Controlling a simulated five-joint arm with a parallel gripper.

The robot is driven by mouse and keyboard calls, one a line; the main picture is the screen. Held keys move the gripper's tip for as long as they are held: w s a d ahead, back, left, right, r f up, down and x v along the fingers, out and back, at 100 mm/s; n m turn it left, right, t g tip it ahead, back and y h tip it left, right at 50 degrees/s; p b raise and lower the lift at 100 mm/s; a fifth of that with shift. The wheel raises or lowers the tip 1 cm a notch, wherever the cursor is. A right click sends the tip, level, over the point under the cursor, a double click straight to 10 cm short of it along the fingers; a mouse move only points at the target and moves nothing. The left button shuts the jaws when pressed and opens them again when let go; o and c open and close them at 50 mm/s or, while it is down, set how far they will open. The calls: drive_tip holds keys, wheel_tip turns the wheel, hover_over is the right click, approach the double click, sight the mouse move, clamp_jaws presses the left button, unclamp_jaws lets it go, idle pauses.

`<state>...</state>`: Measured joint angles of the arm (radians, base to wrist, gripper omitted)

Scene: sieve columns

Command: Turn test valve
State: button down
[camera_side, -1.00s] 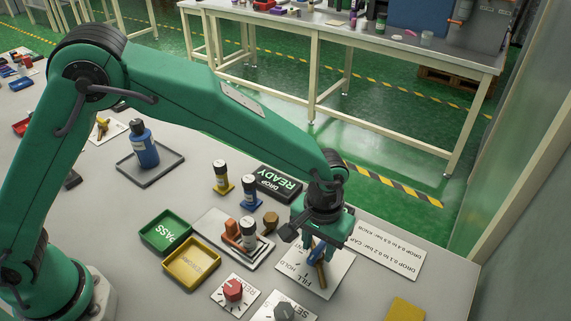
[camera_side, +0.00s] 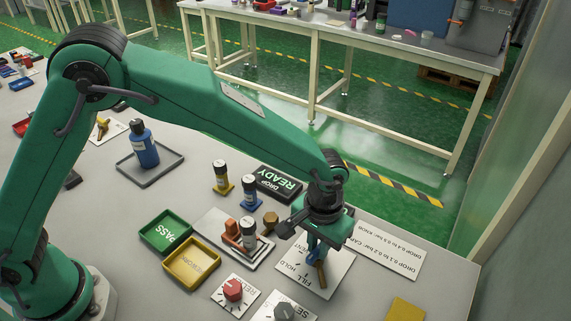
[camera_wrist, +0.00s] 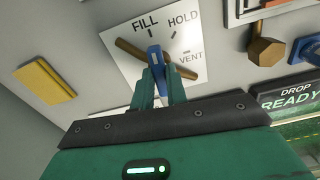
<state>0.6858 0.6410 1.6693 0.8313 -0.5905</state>
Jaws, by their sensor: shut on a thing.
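The test valve is a blue handle (camera_wrist: 154,56) over a brown bar (camera_wrist: 130,48) on a white plate (camera_wrist: 119,36) marked FILL, HOLD and VENT. The side view shows the plate (camera_side: 330,284) at the front right, with the brown bar (camera_side: 320,274) partly below my gripper. My gripper (camera_wrist: 159,75) is shut on the blue handle, one finger on each side. It points down over the plate in the side view (camera_side: 314,250). In the wrist view the blue handle's far end lies near the FILL mark. The fingers hide its lower part.
A red knob (camera_side: 233,289) and a grey knob (camera_side: 284,312) stand on plates in front. A green PASS tray (camera_side: 166,231), a yellow tray (camera_side: 192,263) and a rack (camera_side: 262,253) lie left. A READY sign (camera_side: 279,184) stands behind; a DROP label plate (camera_side: 385,250) lies right.

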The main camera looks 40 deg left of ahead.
drive_tip(key=m, duration=0.3)
drive_tip(key=shift+m, duration=0.3)
drive_tip(key=m, duration=0.4)
idle(0.4)
drive_tip(key=c, duration=1.4)
unclamp_jaws()
drive_tip(key=shift+r, duration=0.1)
drive_tip(key=shift+r, duration=3.9)
